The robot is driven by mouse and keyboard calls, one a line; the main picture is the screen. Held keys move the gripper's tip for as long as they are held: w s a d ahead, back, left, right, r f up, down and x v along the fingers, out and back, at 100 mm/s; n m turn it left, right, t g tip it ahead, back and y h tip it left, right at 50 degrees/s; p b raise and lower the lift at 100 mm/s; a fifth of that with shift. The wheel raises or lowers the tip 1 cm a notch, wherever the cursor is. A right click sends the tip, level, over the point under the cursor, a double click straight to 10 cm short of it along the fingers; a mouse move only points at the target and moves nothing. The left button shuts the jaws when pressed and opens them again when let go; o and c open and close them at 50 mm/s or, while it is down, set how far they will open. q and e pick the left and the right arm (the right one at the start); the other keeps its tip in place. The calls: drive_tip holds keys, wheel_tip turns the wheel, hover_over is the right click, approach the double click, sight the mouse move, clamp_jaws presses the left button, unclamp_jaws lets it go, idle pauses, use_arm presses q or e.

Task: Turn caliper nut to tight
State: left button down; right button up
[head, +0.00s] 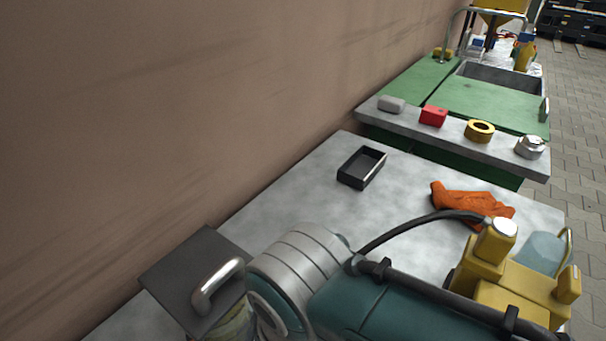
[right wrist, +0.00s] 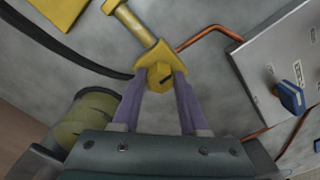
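The caliper nut (right wrist: 160,77) is a yellow hexagonal nut with a short dark mark on its face, in the right wrist view. A yellow rod (right wrist: 132,24) runs up and left behind it. My right gripper (right wrist: 161,76) has its two purple fingers on either side of the nut, and they appear to be closed on its flanks. The inner contact faces are partly hidden. The head view does not show the nut or the right fingertips; my teal arm fills its lower middle. My left gripper is in neither view.
In the right wrist view, a grey labelled panel (right wrist: 285,70) with a blue handle (right wrist: 290,97) stands right, near a copper pipe (right wrist: 210,30). Bench space surrounds the tray.

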drive_tip(key=o, duration=0.4)
drive_tip(key=shift+c, duration=0.2)
wheel_tip(320, 180, up, 9)
drive_tip(key=p, duration=0.4)
drive_tip(key=shift+r+p, duration=0.3)
drive_tip(key=shift+r, duration=0.2)
